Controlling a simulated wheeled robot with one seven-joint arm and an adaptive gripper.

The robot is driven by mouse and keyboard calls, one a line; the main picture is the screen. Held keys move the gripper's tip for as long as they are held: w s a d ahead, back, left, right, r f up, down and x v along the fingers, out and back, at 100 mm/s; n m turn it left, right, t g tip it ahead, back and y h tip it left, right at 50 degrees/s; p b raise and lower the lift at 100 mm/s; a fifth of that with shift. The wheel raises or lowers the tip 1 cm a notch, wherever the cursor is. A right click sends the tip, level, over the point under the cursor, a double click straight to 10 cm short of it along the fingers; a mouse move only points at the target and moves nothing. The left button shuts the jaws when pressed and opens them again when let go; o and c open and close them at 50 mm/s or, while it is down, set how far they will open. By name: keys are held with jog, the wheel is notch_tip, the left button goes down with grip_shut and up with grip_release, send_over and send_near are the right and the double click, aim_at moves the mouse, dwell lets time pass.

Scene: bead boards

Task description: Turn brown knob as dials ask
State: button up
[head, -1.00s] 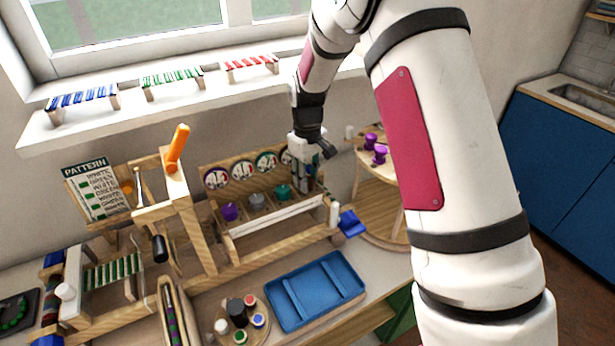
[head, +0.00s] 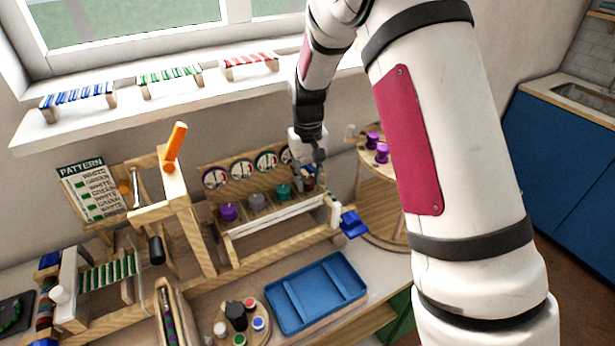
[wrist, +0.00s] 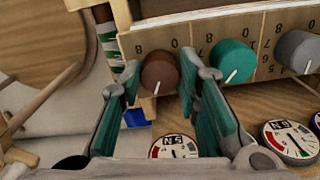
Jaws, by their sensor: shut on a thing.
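The brown knob (wrist: 159,72) is at the end of the knob row in the wrist view, its white mark pointing down and slightly left there. It also shows in the head view (head: 310,184), partly covered. My gripper (wrist: 160,68) is shut on this knob, one teal finger pad on each side. In the head view my gripper (head: 308,172) is at the right end of the knob rack (head: 232,205). A round dial (wrist: 173,147) with a coloured scale is below the brown knob in the wrist view, partly cut off by my gripper; its needle is hard to read.
A teal knob (wrist: 233,60) stands close beside the brown one, with a grey knob (wrist: 298,51) and a purple knob (head: 229,212) further along. A blue tray (head: 316,292) lies in front. A round wooden stand (head: 372,200) with purple pieces is right of the rack.

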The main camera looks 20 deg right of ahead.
aim_at(308, 180)
jog(key=shift+m, duration=0.8)
jog(key=o, duration=1.1)
jog(key=shift+o, duration=0.2)
notch_tip(308, 180, up, 12)
